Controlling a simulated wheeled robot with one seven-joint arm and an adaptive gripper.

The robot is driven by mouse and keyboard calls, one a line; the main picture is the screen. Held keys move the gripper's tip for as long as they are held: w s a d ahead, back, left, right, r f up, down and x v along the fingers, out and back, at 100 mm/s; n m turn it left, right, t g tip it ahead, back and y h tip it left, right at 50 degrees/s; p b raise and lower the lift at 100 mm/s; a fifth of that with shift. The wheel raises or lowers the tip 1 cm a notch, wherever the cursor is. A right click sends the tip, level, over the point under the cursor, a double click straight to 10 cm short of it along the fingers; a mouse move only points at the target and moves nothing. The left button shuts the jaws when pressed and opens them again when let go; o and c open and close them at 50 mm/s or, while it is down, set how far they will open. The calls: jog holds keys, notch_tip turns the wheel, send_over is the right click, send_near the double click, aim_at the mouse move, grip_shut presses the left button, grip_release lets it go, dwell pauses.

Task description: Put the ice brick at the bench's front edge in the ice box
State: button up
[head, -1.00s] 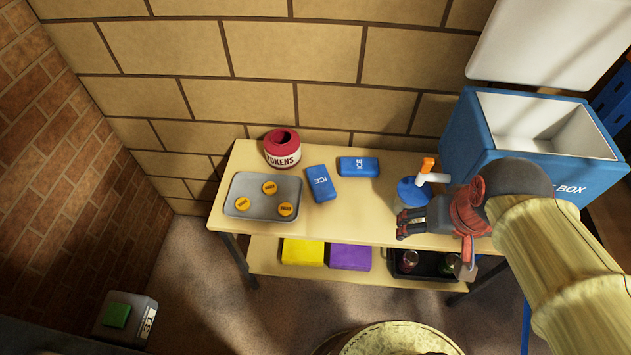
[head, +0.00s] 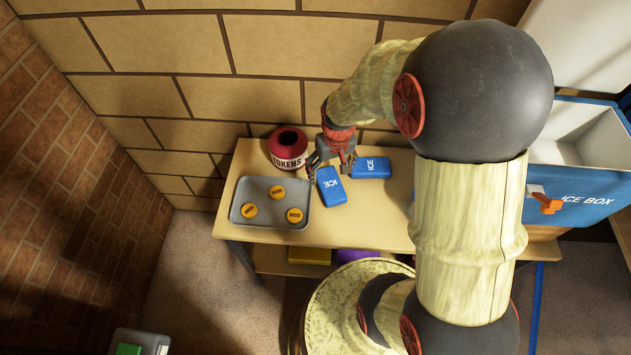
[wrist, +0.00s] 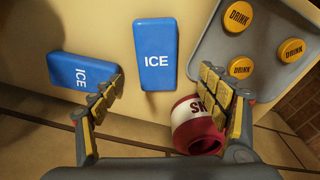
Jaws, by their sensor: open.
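Two blue bricks marked ICE lie on the bench. The one nearer the front edge (head: 332,188) lies right of the tray; in the wrist view it is upper centre (wrist: 156,54). The other brick (head: 371,168) lies behind it to the right, and at left in the wrist view (wrist: 80,72). My gripper (head: 332,164) is open and empty over the back of the bench, its fingers spread at the wall-side end of the nearer brick; the wrist view shows both fingers (wrist: 163,86). The blue ice box (head: 570,180) stands at right with its lid raised, partly hidden by my arm.
A red tokens tin (head: 288,150) stands close left of my gripper. A grey tray (head: 242,212) holds three yellow DRINK discs. An orange and white object (head: 546,202) shows before the ice box. The wall is close behind. Bare bench top (head: 375,215) lies in front of the bricks.

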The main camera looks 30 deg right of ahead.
aim_at(330, 183)
jog(key=f+b, duration=0.1)
jog(key=f, duration=0.1)
jog(key=f+b, duration=0.1)
jog(key=f, duration=0.2)
jog(key=f+b, duration=0.1)
jog(key=f, duration=0.1)
jog(key=shift+w+d+f+b, duration=0.25)
jog(key=shift+d+f+b, duration=0.05)
jog(key=shift+d, duration=0.05)
jog(key=shift+r, duration=0.1)
jog(key=c, duration=1.7)
